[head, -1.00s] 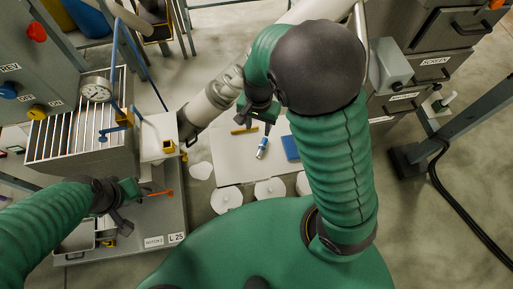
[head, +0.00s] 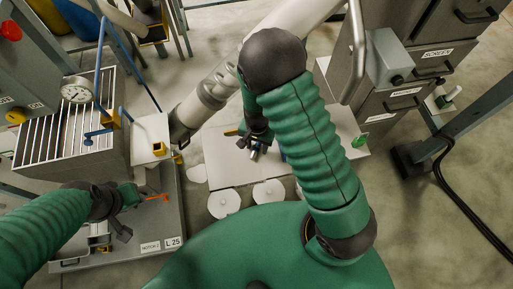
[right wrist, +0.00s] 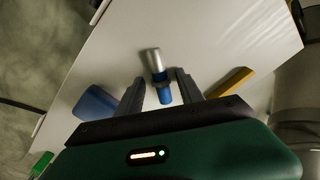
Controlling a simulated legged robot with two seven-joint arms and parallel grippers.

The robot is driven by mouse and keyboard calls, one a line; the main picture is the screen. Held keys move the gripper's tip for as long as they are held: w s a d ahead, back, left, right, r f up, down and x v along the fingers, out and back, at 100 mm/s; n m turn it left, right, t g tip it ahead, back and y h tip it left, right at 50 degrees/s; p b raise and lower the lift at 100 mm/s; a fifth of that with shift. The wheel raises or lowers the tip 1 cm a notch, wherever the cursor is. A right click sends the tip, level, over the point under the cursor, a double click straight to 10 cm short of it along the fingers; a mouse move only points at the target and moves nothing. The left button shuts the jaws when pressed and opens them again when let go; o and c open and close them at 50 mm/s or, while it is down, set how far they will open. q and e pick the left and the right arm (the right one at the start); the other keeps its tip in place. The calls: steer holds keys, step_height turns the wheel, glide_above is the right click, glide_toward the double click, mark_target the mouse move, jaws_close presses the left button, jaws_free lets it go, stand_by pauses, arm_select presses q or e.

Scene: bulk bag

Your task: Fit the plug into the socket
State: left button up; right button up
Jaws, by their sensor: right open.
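The plug (right wrist: 157,76) is a small cylinder with a silver end, a dark collar and a blue end. It lies on a pale board (head: 228,165). My right gripper (right wrist: 160,82) is open, with one finger on each side of the plug and a visible gap to each. In the head view my right gripper (head: 254,146) is over the board and mostly hides the plug. My left gripper (head: 123,224) is over the grey bench at the left; its jaws are unclear. I cannot tell for sure which thing is the socket.
A blue block (right wrist: 98,103) and a yellow bar (right wrist: 230,83) lie on either side of the right gripper. A slatted rack with a gauge (head: 76,90) stands at the left. A yellow-and-black fitting (head: 158,149) sits beside it. Grey drawer cabinets (head: 420,75) stand at the right.

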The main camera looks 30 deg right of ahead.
steer(key=shift+d, duration=0.15)
steer(key=shift+c, duration=1.3)
steer(key=shift+a+r, duration=0.1)
steer(key=shift+a, duration=0.4)
jaws_close()
steer(key=shift+d, duration=0.1)
steer(key=shift+d, duration=0.2)
steer(key=shift+a, duration=0.1)
